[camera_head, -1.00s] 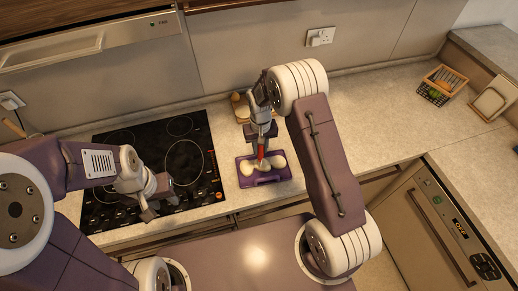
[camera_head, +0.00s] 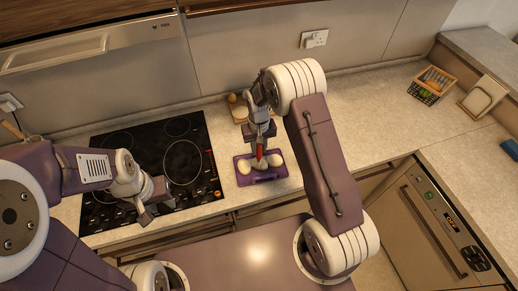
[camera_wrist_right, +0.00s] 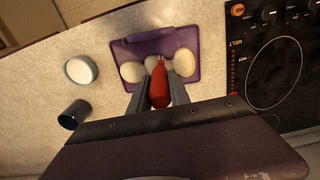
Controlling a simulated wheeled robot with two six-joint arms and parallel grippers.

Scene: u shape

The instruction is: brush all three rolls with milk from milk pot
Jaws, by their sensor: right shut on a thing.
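A purple tray (camera_head: 264,179) lies on the counter right of the hob and also shows in the right wrist view (camera_wrist_right: 192,85). It holds three pale rolls: a left roll (camera_head: 245,166), a right roll (camera_head: 276,160) and a middle one (camera_wrist_right: 151,64), partly hidden. My right gripper (camera_wrist_right: 159,95) is shut on a red-handled brush (camera_wrist_right: 160,88), above the tray with its tip at the middle roll; contact is unclear. A white round pot with pale contents (camera_wrist_right: 80,70) stands beside the tray. My left gripper (camera_head: 156,209) is open and empty over the hob's front.
A dark blue cup (camera_wrist_right: 74,115) stands near the white pot. The black hob (camera_head: 185,150) lies left of the tray. A wooden basket (camera_head: 436,82) and a pale board (camera_head: 484,96) stand far right.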

